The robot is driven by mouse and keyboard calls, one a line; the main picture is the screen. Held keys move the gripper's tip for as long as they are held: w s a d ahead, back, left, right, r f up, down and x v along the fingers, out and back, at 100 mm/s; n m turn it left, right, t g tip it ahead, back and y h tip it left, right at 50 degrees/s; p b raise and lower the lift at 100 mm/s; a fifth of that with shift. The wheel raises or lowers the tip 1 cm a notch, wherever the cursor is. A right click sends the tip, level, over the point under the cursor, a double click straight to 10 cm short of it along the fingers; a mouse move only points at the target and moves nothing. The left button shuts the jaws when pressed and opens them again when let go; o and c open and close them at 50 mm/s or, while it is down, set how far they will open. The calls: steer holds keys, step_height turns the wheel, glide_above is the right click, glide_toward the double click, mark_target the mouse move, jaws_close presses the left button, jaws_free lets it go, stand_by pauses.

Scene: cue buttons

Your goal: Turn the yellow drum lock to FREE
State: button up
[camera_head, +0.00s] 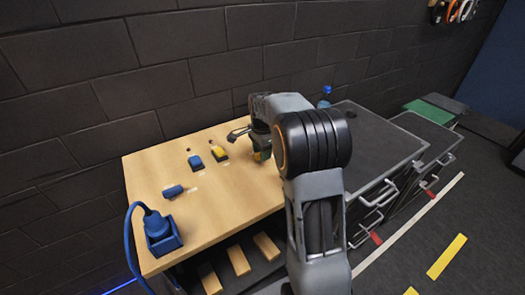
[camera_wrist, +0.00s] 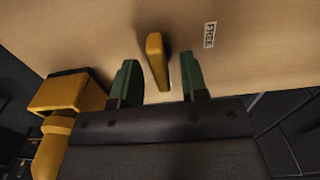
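The yellow drum lock (camera_wrist: 155,60) shows in the wrist view as a narrow yellow bar on the wooden top. A FREE label (camera_wrist: 209,35) is to its right, and the bar does not point at it. My gripper (camera_wrist: 160,70) is open, with one green fingertip on each side of the bar and a visible gap on both sides. In the head view my gripper (camera_head: 258,140) is low over the right back part of the wooden bench (camera_head: 232,205). A little yellow shows below it there, but the arm hides most of the lock.
A larger yellow block (camera_wrist: 62,95) stands at the left in the wrist view. In the head view, a blue switch (camera_head: 196,161), a yellow switch (camera_head: 219,152), a blue drum (camera_head: 173,192) and a blue plug (camera_head: 158,228) are left of my arm. The bench's middle is clear.

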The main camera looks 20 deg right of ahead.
jaws_close()
steer(key=shift+n, duration=0.3)
steer(key=n, duration=0.4)
steer(key=shift+w+p, duration=0.15)
steer(key=shift+p, duration=0.25)
steer(key=n, duration=0.4)
steer(key=shift+w+a, duration=0.1)
steer(key=n, duration=0.5)
steer(key=shift+a+p, duration=0.15)
steer(key=shift+p, duration=0.25)
steer(key=shift+a+n, duration=0.1)
steer(key=shift+n, duration=2.2)
jaws_free()
